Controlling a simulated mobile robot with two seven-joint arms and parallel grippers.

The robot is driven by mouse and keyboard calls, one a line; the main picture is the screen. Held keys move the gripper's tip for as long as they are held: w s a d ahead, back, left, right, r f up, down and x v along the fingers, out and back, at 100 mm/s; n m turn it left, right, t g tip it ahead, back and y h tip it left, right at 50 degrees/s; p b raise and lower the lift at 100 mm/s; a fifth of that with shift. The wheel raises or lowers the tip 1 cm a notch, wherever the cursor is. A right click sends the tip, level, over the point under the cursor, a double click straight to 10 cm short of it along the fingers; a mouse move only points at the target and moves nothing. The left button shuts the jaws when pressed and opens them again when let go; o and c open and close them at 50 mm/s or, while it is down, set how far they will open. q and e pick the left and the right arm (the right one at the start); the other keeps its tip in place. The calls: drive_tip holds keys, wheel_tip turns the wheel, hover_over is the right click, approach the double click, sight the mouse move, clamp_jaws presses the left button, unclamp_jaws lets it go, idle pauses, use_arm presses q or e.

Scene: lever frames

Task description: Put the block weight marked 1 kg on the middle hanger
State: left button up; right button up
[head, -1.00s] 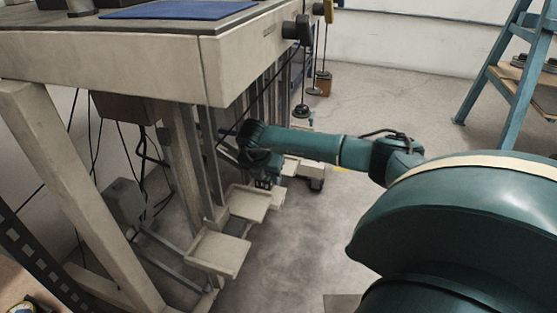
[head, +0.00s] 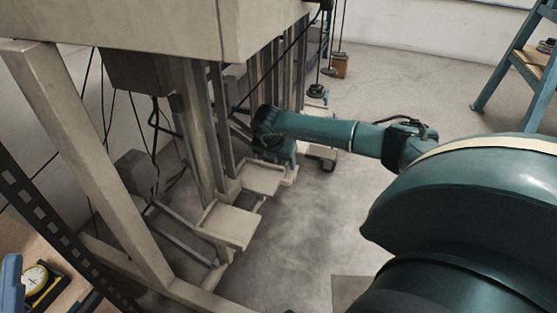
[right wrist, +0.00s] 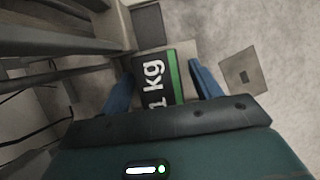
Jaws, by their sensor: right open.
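The block weight (right wrist: 153,78), dark with white "1 kg" lettering and a green stripe, lies between the fingers of my right gripper (right wrist: 160,66) in the right wrist view. The blue fingers are open, one on each side of it; whether they touch it I cannot tell. In the head view my right gripper (head: 275,150) is low beside the bench frame, its fingers and the block hidden. A hanger with a dark disc (head: 318,92) hangs beyond it. Another hanging rod has a brown block (head: 341,66) near its foot. Which hanger is the middle one is unclear. My left gripper is out of view.
Two pale trays (head: 230,225) (head: 262,178) stick out low from the bench frame (head: 95,160). A blue ladder (head: 510,65) stands at the right. A yellow dial (head: 35,277) sits at bottom left. Floor (head: 300,230) is clear right of the trays.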

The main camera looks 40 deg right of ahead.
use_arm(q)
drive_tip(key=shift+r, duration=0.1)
use_arm(e)
drive_tip(key=shift+r, duration=0.1)
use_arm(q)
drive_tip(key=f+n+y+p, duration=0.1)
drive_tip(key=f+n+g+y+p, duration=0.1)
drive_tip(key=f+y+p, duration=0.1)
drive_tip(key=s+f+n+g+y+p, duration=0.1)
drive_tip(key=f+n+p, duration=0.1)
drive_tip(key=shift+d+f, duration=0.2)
use_arm(e)
drive_tip(key=v, duration=1.2)
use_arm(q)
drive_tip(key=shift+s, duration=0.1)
